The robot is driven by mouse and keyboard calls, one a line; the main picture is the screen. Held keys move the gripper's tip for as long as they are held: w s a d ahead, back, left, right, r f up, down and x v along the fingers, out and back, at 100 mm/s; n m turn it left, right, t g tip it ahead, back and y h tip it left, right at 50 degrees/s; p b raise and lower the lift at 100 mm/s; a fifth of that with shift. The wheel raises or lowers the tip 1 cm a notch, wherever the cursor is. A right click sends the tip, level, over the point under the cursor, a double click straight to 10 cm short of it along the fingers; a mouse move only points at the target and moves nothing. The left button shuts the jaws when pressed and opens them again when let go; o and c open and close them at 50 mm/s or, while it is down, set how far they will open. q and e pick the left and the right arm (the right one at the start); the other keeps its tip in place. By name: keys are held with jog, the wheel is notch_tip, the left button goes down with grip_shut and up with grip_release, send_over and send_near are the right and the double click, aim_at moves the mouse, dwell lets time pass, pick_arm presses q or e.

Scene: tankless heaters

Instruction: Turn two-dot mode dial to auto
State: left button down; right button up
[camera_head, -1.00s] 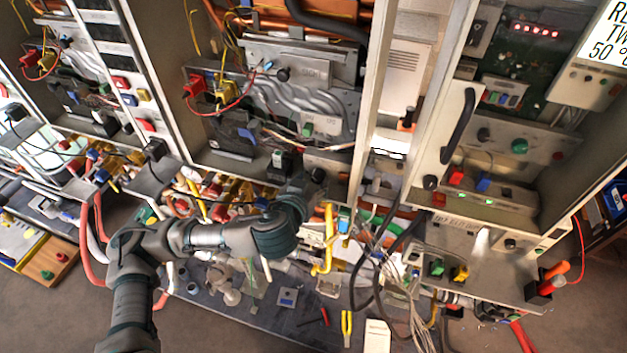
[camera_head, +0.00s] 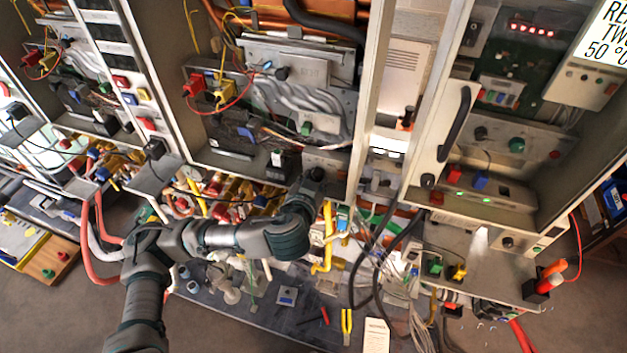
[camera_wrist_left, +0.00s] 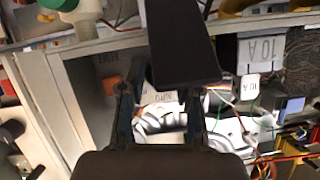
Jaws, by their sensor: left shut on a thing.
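My left gripper (camera_head: 316,176) is at the lower right corner of the middle cabinet, at the end of my arm coming in from the lower left. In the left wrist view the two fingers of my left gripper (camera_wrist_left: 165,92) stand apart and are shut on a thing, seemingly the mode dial. A dark bar (camera_wrist_left: 182,45) reaches down from the top edge to the fingers; I cannot tell if it is part of the dial. A white label (camera_wrist_left: 160,98) shows between the fingers. No two-dot mark is readable. My right gripper is not in view.
The open middle cabinet (camera_head: 262,165) has a frame edge close to my gripper. Yellow pipes (camera_head: 327,238) and loose dark cables (camera_head: 368,262) hang just right of my arm. The right cabinet has a door handle (camera_head: 457,125). A bench (camera_head: 250,318) with small parts lies below.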

pick_arm(q)
jog(key=shift+w+r+m+t+y, duration=0.1)
jog(key=shift+m+t+y, duration=0.3)
jog(key=shift+m, duration=0.5)
jog(key=shift+d+m+t+y, duration=0.1)
jog(key=shift+m+t+y, duration=0.55)
jog(key=shift+m, duration=0.75)
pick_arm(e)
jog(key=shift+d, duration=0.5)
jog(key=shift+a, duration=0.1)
pick_arm(q)
jog(key=c, duration=0.9)
grip_release()
jog(key=shift+o, duration=0.5)
jog(key=shift+w+d+g, duration=0.1)
jog(key=shift+w+g, duration=0.1)
jog(key=shift+g, duration=0.05)
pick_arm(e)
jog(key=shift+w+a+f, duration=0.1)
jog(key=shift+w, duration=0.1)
pick_arm(q)
jog(key=shift+s+d, duration=0.1)
jog(key=shift+s, duration=0.05)
